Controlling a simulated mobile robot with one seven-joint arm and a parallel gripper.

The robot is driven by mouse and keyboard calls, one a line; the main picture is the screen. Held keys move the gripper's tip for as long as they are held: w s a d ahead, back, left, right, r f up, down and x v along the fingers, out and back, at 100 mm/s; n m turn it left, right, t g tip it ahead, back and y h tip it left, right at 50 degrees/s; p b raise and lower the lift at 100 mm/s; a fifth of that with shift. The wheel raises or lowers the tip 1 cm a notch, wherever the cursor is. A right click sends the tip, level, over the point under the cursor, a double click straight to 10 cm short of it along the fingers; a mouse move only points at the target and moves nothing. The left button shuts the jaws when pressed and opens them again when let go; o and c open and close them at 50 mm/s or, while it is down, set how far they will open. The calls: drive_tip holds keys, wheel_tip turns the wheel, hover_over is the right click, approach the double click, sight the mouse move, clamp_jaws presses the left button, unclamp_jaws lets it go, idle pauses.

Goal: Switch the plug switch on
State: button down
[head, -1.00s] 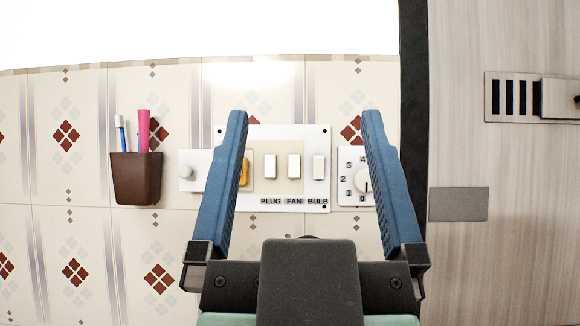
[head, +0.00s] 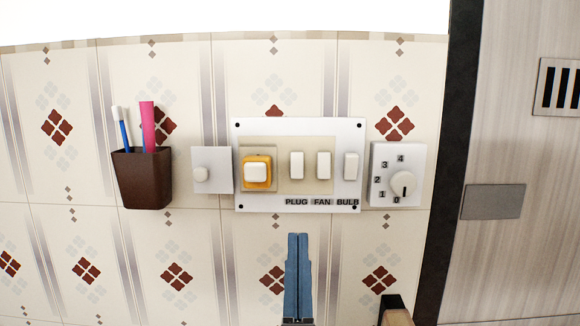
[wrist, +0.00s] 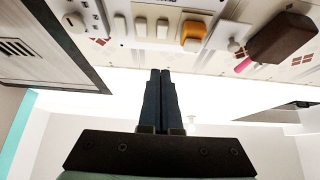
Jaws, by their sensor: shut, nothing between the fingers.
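The white switch panel (head: 300,125) is on the tiled wall, with PLUG, FAN and BULB labels along its bottom. The plug switch (head: 297,165) is the white rocker above PLUG; the fan switch (head: 323,165) and bulb switch (head: 351,166) are to its right. I cannot tell whether it is on or off. My gripper (head: 298,238) is shut and empty, its fingertips below the panel in the head view. In the wrist view, the tips (wrist: 160,71) point at the panel near the plug switch (wrist: 162,29); contact does not show.
An orange-framed white button (head: 257,171) is left of the plug switch. A knob plate (head: 212,157) and a brown holder (head: 143,182) with toothbrush and pink tube are further left. A numbered dial (head: 402,184) is at right, before a dark edge (head: 450,180).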

drive_tip(key=shift+s+d, duration=0.1)
drive_tip(key=shift+s, duration=0.05)
drive_tip(key=p, duration=0.4)
approach(298, 164)
wheel_tip(298, 164, up, 4)
drive_tip(key=shift+w+d+f, duration=0.1)
drive_tip(key=shift+w+f, duration=0.1)
drive_tip(key=shift+w, duration=1)
drive_tip(key=shift+w+f, duration=0.15)
drive_tip(key=shift+w, duration=1.1)
